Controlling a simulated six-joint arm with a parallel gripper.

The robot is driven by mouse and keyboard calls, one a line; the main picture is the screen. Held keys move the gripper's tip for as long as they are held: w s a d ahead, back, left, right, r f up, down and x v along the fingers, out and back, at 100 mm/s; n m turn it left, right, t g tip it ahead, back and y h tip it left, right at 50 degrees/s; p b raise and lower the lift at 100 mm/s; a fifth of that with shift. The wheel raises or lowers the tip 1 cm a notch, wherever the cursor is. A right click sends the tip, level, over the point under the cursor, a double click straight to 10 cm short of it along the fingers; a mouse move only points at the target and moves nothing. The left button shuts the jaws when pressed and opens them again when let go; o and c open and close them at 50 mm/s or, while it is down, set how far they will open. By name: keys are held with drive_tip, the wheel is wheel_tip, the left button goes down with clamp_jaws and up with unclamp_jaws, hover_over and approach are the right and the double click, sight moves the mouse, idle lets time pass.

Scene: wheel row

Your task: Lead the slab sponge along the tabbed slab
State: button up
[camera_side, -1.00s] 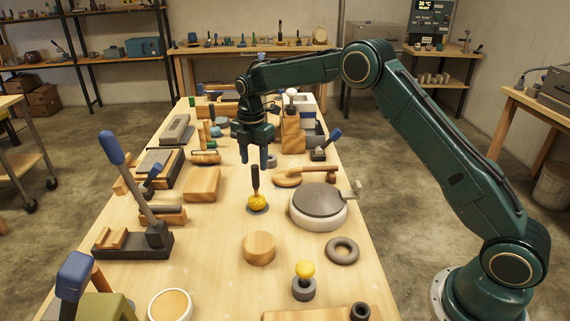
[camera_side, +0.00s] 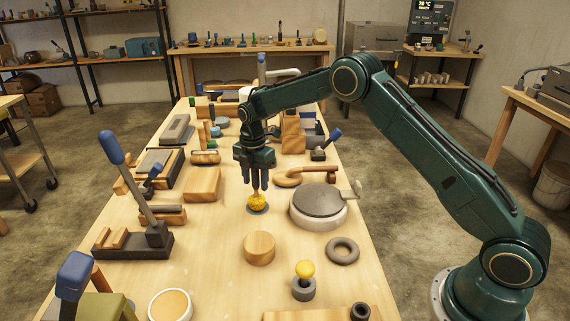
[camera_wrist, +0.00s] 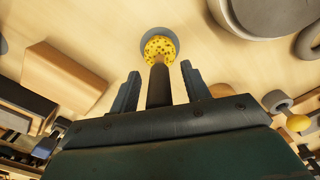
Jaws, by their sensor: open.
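The sponge (camera_side: 257,204) is a yellow, pitted ball on an upright dark handle and stands on a small grey disc in mid-table. It also shows in the wrist view (camera_wrist: 160,46), beyond my fingertips. My gripper (camera_side: 256,184) is open above it, pointing down. Its two fingers stand either side of the handle (camera_wrist: 158,87), with gaps showing on both sides in the wrist view. A round slab (camera_side: 318,199) with a dark top, pale side and a grey tab at its right edge lies right of the sponge; it seems to be the tabbed slab.
A wooden cylinder (camera_side: 259,248) stands in front of the sponge, with a grey ring (camera_side: 342,251) to its right. A yellow-knobbed tool (camera_side: 305,271) is nearer the front. A wooden block (camera_side: 202,184) lies to the left. Bare tabletop lies between these.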

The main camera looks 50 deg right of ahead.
clamp_jaws()
drive_tip(key=shift+r, duration=3.55)
drive_tip(key=shift+r, duration=0.1)
wheel_tip(320, 180, up, 5)
hover_over(261, 195)
drive_tip(key=a, duration=0.1)
drive_tip(key=shift+w+a, duration=0.2)
drive_tip(key=shift+w, duration=0.05)
drive_tip(key=s+d, duration=1.1)
drive_tip(key=d, duration=0.3)
drive_tip(key=shift+s+r, duration=0.15)
drive_tip(key=shift+s, duration=0.15)
